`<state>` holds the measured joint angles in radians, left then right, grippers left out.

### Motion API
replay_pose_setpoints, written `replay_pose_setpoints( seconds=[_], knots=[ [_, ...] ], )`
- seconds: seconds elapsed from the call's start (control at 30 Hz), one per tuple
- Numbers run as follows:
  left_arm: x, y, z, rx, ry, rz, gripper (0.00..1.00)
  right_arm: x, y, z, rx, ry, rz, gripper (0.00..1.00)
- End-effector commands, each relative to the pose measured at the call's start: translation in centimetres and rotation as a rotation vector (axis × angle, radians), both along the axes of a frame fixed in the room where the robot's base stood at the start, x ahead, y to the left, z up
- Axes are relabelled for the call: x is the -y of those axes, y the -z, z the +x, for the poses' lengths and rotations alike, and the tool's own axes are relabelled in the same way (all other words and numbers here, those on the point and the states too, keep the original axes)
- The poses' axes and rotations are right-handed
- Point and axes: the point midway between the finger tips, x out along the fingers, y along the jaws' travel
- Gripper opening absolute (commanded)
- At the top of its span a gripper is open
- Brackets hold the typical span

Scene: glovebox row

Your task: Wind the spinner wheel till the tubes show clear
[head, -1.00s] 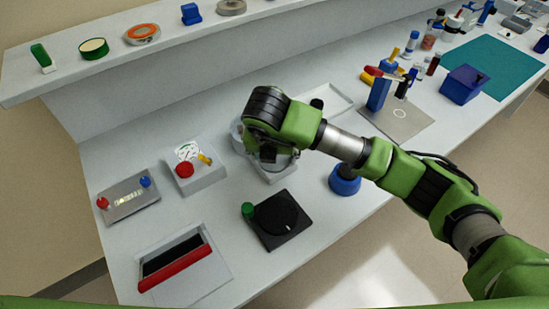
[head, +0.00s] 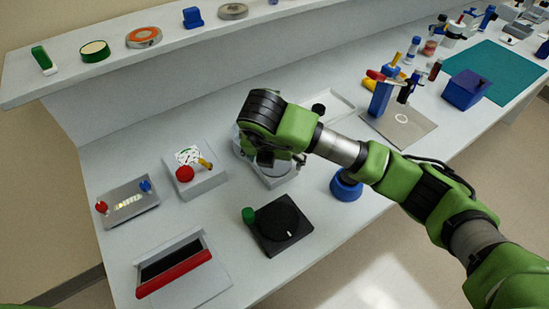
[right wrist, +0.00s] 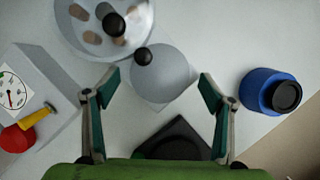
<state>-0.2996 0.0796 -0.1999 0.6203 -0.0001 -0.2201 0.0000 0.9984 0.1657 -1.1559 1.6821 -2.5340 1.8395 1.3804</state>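The spinner shows in the right wrist view as a pale round bowl (right wrist: 68,32) at the top left, with several brownish tubes (right wrist: 94,38) inside and a black knob. Beside it is a smooth grey wheel (right wrist: 165,76) with a small black knob (right wrist: 143,56) near its rim. My right gripper (right wrist: 158,80) is open and empty, its fingertips on either side of the wheel's lower part in the picture; contact cannot be told. In the head view my right gripper (head: 275,159) is above the spinner and hides much of it. My left gripper is not in view.
A black dial plate with green knob (head: 282,221) stands in front. A gauge box with red knob (head: 197,180) is to the left, a blue round pot (head: 346,185) to the right. A tray with red bar (head: 172,274) lies front left.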

Motion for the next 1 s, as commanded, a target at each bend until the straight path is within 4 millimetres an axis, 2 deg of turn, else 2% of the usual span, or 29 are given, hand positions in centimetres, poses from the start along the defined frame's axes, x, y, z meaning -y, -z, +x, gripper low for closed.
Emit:
replay_pose_setpoints(
  seconds=[0.27, 0.7, 1.0],
  knots=[
    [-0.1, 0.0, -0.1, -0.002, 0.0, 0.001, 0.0, -0.1, -0.9, -0.2, 0.003, -0.001, 0.001, 0.76],
    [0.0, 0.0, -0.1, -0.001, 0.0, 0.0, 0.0, -0.6, -8.8, -3.3, 0.008, -0.002, -0.002, 0.76],
    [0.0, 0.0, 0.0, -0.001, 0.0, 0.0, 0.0, -0.9, -11.0, -4.4, 0.002, -0.001, -0.001, 0.76]
  ],
)
